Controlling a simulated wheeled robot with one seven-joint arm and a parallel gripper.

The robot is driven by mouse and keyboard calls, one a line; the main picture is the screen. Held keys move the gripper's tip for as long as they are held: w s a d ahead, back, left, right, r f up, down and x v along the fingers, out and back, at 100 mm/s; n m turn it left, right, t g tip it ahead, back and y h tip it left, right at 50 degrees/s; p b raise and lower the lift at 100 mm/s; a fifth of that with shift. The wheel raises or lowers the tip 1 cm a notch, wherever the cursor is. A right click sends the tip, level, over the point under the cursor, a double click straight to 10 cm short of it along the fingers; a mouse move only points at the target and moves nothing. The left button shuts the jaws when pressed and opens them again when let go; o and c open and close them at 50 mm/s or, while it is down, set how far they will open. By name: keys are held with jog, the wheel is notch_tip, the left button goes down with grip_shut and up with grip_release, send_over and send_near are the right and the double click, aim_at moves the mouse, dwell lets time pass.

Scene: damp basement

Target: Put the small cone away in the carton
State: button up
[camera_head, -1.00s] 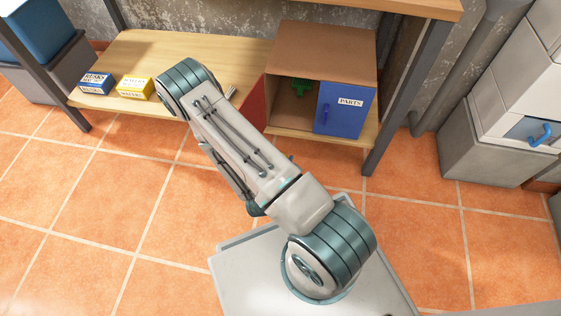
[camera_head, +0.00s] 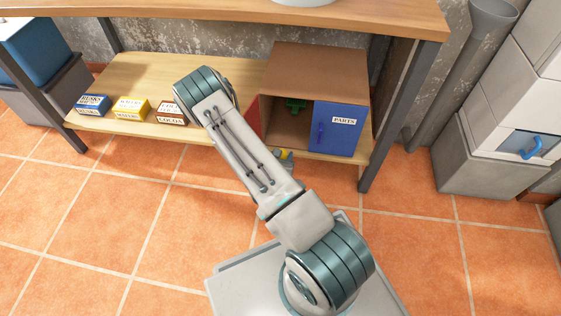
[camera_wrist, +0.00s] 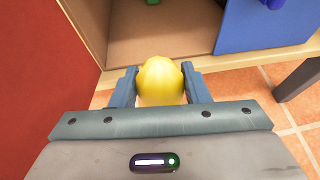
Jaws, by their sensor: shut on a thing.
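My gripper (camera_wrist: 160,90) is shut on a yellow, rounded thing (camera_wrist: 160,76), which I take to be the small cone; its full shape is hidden. In the head view a bit of yellow (camera_head: 284,153) shows beside my arm, just in front of the carton. The carton (camera_head: 312,60) is a brown box on the low shelf, its front open. Its blue door (camera_head: 338,132), labelled PARTS, is at the right, and its red door (camera_wrist: 40,70) is at the left. In the wrist view the cone is outside, before the opening between the doors.
A green thing (camera_head: 296,105) is inside the carton at the back. Blue (camera_head: 93,105), yellow (camera_head: 131,108) and brown-and-white (camera_head: 171,112) packets stand on the shelf (camera_head: 130,75) to the left. A table leg (camera_head: 385,150) stands right of the carton. The tabletop (camera_head: 200,10) overhangs it.

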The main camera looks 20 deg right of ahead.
send_near(287, 135)
jog(key=shift+w+d+r, duration=0.15)
jog(key=shift+w+d, duration=0.05)
jog(key=shift+d, duration=0.25)
jog(key=shift+w+d+r, duration=0.15)
jog(key=shift+w+d, duration=0.05)
jog(key=shift+d, duration=0.25)
jog(key=shift+w+d+f+b, duration=0.3)
jog(key=shift+w+d, duration=0.4)
jog(key=shift+w, duration=0.35)
jog(key=shift+w+d+f+b, duration=0.15)
jog(key=shift+w+d+b, duration=0.3)
jog(key=shift+w+d, duration=0.5)
jog(key=shift+w+d+f+b, duration=0.3)
jog(key=shift+w+d, duration=0.2)
jog(key=shift+w, duration=0.7)
jog(key=o, duration=1.1)
jog(key=shift+s+a+r, duration=0.1)
jog(key=p+v, duration=0.5)
jog(key=v, duration=0.8)
jog(key=shift+s+a+p, duration=0.2)
jog(key=shift+p, duration=0.2)
